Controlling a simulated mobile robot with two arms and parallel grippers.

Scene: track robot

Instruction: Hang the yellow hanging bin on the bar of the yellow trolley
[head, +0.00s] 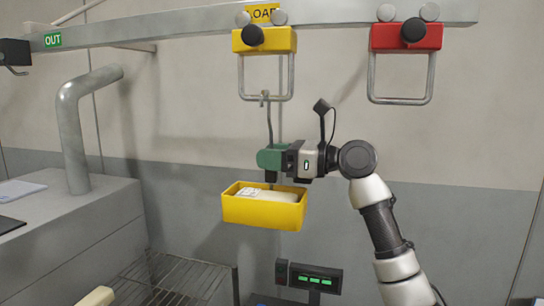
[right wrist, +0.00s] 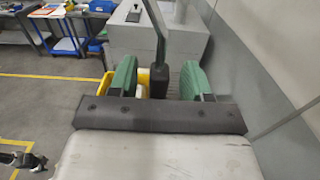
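The yellow trolley (head: 264,40) hangs on the overhead rail, with its grey bar (head: 268,98) as a loop below. The yellow hanging bin (head: 262,212) hangs level under it, with a pale, labelled item (head: 272,195) inside. The bin's thin stem (head: 269,125) rises to a hook (head: 265,96) at the bar's lower rung; it looks hooked over it. My right gripper (head: 270,158) is at the lower stem, above the bin. In the right wrist view its green fingers stand either side of the dark grip block (right wrist: 159,83), with gaps on both sides. I do not see my left gripper.
A red trolley (head: 406,38) hangs on the same rail (head: 350,17) to the right. A grey machine with a bent pipe (head: 72,130) stands at left. A wire rack (head: 170,280) and a display with green digits (head: 315,280) are below the bin.

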